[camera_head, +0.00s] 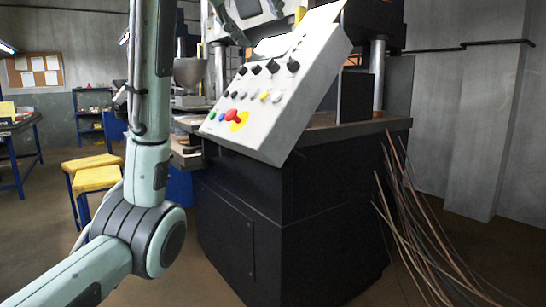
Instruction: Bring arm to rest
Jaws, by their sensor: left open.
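My left arm (150,180) enters at the lower left, bends at a large grey joint and rises out of the top edge. Part of my left gripper (248,22) shows at the top edge, in front of the press and above the tilted control panel. Its dark fingers are apart, and I see nothing held between them. Its upper part is cut off by the frame. My right arm and gripper are not in view.
The control panel (272,95) with coloured buttons leans out from the black press base (290,220). Thin rods (415,220) lean at its right. Yellow stools (95,178) and a blue-legged table (20,130) stand at the left. Open floor lies between.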

